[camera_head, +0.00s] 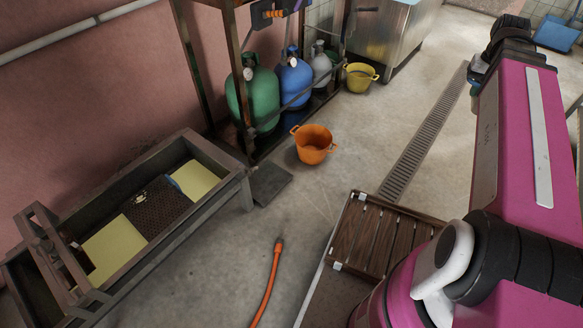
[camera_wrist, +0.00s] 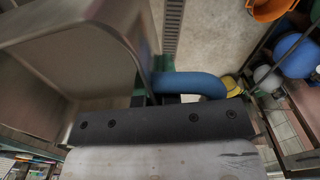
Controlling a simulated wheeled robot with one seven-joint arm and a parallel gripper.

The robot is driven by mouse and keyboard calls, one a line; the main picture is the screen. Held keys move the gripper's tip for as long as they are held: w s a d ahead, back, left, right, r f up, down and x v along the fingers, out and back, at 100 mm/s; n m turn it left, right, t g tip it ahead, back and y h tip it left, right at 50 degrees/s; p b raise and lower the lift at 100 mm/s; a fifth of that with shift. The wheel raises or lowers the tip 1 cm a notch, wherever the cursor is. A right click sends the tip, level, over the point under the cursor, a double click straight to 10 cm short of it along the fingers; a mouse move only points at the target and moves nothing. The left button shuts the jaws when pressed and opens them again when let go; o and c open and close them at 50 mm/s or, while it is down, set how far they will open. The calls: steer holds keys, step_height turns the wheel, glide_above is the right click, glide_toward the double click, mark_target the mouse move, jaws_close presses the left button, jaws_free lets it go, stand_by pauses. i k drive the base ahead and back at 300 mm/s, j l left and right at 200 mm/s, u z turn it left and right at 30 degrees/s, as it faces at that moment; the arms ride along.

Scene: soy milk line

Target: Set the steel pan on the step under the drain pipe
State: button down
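In the wrist view a large grey metal form (camera_wrist: 75,60) with a rounded inner corner and a pale rim fills the left side, very near the camera. I cannot tell whether it is the steel pan. A curved blue tube (camera_wrist: 190,84) lies behind a dark bar with screws, which appears to be part of my gripper (camera_wrist: 158,122). I cannot tell whether the tube is the drain pipe. My fingertips do not show clearly, so neither their opening nor any grip can be read. I cannot pick out the step in either view.
An orange pot (camera_head: 313,145) stands on the floor by the gas cylinders (camera_head: 258,95). A yellow pot (camera_head: 360,78) is by a steel cabinet (camera_head: 382,35). A floor drain (camera_head: 425,135), wooden slats (camera_head: 385,238), an orange hose (camera_head: 267,285) and a trough (camera_head: 150,255) lie nearer.

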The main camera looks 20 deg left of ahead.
mark_target(271, 177)
steer(key=i+l+u, duration=0.1)
steer(key=i+u, duration=0.3)
steer(key=i+l+u, duration=0.55)
steer(key=u, duration=0.2)
steer(key=i+l+u, duration=0.6)
steer(key=l+u, duration=0.15)
steer(key=i+l+u, duration=0.15)
steer(key=l+u, duration=0.65)
steer(key=l, duration=0.25)
steer(key=l+u, duration=0.4)
steer(key=l, duration=0.15)
steer(key=i+l+u, duration=0.1)
steer(key=l+u, duration=0.5)
steer(key=i, duration=0.05)
